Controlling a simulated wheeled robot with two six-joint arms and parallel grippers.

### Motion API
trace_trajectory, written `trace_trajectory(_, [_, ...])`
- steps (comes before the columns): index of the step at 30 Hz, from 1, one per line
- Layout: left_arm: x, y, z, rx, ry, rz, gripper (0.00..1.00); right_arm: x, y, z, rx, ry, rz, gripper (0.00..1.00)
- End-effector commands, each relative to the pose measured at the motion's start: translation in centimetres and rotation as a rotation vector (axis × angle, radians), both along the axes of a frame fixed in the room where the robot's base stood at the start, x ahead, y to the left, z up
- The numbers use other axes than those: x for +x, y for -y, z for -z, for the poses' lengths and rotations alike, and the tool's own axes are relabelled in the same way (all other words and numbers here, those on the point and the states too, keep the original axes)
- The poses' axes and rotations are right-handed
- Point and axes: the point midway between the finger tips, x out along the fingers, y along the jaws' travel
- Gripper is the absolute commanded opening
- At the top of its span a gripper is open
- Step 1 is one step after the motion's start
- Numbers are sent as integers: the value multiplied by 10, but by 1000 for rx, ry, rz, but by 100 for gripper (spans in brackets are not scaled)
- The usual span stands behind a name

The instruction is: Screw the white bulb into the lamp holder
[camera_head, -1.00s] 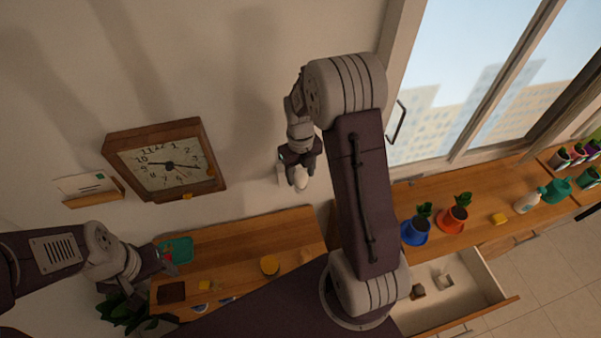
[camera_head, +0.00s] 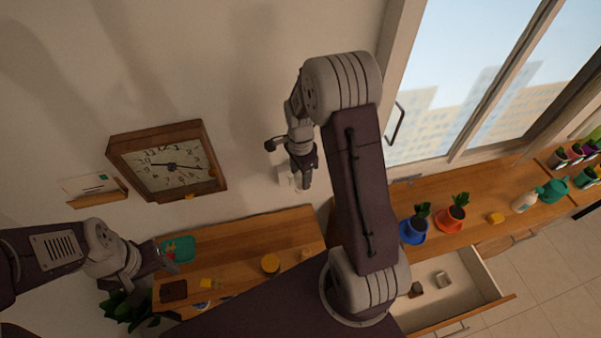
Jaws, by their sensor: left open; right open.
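My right gripper (camera_head: 302,182) is raised in front of the wall, left of the window, with its fingers pointing down and apart. The gripper hides part of this spot, and I cannot make out the white bulb clearly. My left gripper (camera_head: 164,262) is open and empty at the left end of the wooden counter, near the teal tray.
A wooden counter (camera_head: 235,255) carries a teal tray (camera_head: 178,249), a yellow round item (camera_head: 270,264) and a dark brown block (camera_head: 173,291). A square clock (camera_head: 168,160) hangs on the wall. An open drawer (camera_head: 458,293) juts out at right. Potted plants (camera_head: 452,219) stand beyond.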

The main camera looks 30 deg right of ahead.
Motion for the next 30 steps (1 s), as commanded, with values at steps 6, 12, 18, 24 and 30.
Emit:
trace_trajectory(6, [0,0,-2,0,0,0,60,0,0,0,0,-1,-104,53])
trace_trajectory(12, [0,0,-7,0,0,0,60,-1,0,-1,1,-2,-557,53])
trace_trajectory(18, [0,0,-8,0,0,0,60,0,0,0,0,0,-816,53])
trace_trajectory(24, [0,0,-7,0,0,0,60,0,0,0,0,0,-824,50])
trace_trajectory(30, [0,0,-7,0,0,0,60,0,0,0,0,0,-823,0])
